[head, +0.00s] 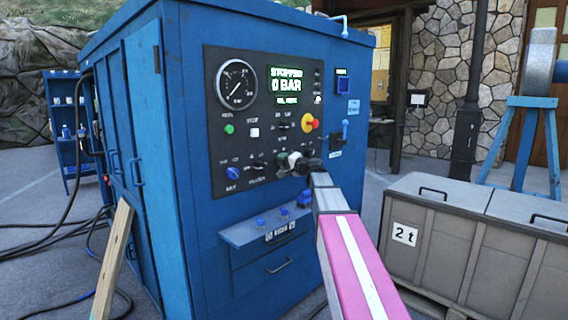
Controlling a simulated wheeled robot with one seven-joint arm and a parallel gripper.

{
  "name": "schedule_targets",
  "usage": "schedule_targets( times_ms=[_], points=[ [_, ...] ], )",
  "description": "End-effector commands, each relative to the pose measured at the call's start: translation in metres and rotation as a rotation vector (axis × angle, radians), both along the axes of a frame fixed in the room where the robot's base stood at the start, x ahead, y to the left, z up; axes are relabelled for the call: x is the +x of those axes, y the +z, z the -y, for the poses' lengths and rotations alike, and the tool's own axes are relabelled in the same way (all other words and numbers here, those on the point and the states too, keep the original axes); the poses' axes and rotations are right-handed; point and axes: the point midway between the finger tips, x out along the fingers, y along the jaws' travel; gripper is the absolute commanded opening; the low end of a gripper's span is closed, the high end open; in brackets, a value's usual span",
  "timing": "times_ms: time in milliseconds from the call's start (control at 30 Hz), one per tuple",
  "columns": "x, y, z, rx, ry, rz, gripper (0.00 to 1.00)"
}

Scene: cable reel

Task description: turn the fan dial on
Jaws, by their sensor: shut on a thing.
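The control panel (222,112) is a dark plate on the front of the blue cabinet, with several knobs, buttons and labels. My gripper (292,161) reaches in from the lower right and is at the panel's lower right part. Its jaws are shut on a small dial there, which I take to be the fan dial. The jaws cover most of it, so its pointer cannot be read. The label texts around it are too small to read.
A shelf (240,234) juts out below. A grey crate (440,235) stands at right, a wooden plank (112,262) at left.

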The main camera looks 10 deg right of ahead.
Motion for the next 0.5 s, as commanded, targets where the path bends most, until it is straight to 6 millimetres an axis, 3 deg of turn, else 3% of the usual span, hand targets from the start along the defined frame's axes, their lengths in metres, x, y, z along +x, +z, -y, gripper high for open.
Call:
schedule_targets(
  times_ms=[33, 67, 100, 500],
  points=[
    [0.0001, -0.0003, 0.0008, 0.003, -0.002, -0.001, 0.2],
    [0.0001, -0.0003, 0.0008, 0.003, -0.002, -0.001, 0.53],
    [0.0, -0.0002, 0.0007, 0.003, -0.002, -0.001, 0.66],
    [-0.0057, -0.0002, 0.0039, 0.001, -0.002, 0.0, 0.69]
  ],
)
